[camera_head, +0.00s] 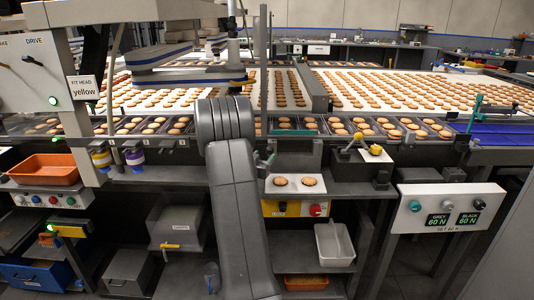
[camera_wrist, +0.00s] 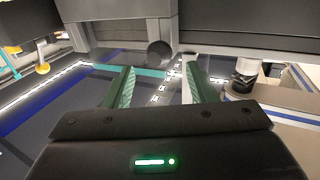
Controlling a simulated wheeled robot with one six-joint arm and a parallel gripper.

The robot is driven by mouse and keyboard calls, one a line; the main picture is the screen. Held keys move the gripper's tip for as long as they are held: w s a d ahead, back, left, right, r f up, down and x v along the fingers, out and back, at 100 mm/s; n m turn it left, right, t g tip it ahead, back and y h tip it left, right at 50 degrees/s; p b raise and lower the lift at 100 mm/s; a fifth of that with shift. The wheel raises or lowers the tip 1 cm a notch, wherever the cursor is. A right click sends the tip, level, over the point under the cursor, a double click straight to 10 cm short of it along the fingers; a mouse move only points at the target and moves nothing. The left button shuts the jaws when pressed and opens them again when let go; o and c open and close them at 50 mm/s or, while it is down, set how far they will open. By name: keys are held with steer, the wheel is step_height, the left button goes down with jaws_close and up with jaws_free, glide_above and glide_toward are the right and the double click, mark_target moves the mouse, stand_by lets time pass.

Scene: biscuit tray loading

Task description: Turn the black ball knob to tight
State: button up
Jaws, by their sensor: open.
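A dark round knob, likely the black ball knob (camera_wrist: 159,54), shows in the wrist view against the underside of a grey beam. My gripper (camera_wrist: 159,75) is open, with its two green fingers apart and nothing between them. The knob appears beyond the fingertips, between them in the picture; I cannot tell the exact distance. In the head view my grey arm stands in the middle and covers most of my gripper and what is behind it. I cannot make out the ball knob there.
A yellow ball knob (camera_wrist: 42,68) is at the left in the wrist view. In the head view, biscuit trays (camera_head: 415,127) line the conveyor, and a control panel (camera_head: 447,205) reads grey 60 N and black 60 N.

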mark_target(268, 152)
steer(key=shift+x, duration=1.95)
steer(key=c, duration=1)
steer(key=shift+o, duration=0.2)
